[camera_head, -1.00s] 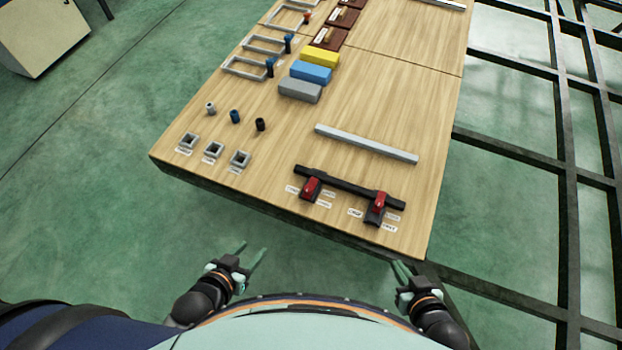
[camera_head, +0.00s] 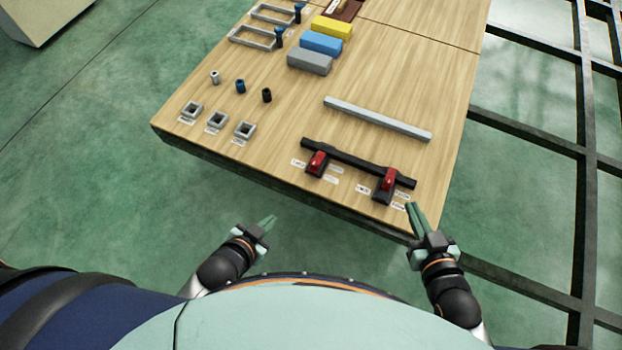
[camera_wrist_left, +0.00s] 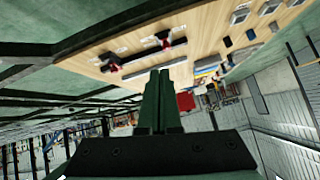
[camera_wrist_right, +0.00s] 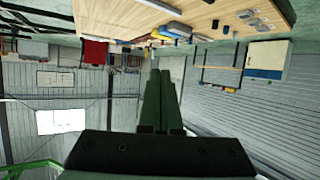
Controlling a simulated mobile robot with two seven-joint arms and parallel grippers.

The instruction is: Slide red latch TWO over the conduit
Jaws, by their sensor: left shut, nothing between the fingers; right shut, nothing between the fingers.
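Two red latches sit on black brackets along a black conduit (camera_head: 350,160) near the table's front right edge. The left red latch (camera_head: 317,162) and the right red latch (camera_head: 390,178) have small white labels beside them, too small to read, so I cannot tell which is TWO. In the left wrist view the conduit and latches (camera_wrist_left: 163,40) also show. My left gripper (camera_head: 268,221) is shut and empty, off the table's front edge. My right gripper (camera_head: 415,210) is shut and empty, close to the right latch at the table's front right corner, apparently not touching it.
A grey bar (camera_head: 377,119) lies behind the conduit. Yellow, blue and grey blocks (camera_head: 310,62), small pegs (camera_head: 240,87) and square sockets (camera_head: 217,120) are further left. The wooden table (camera_head: 440,80) is clear behind the bar.

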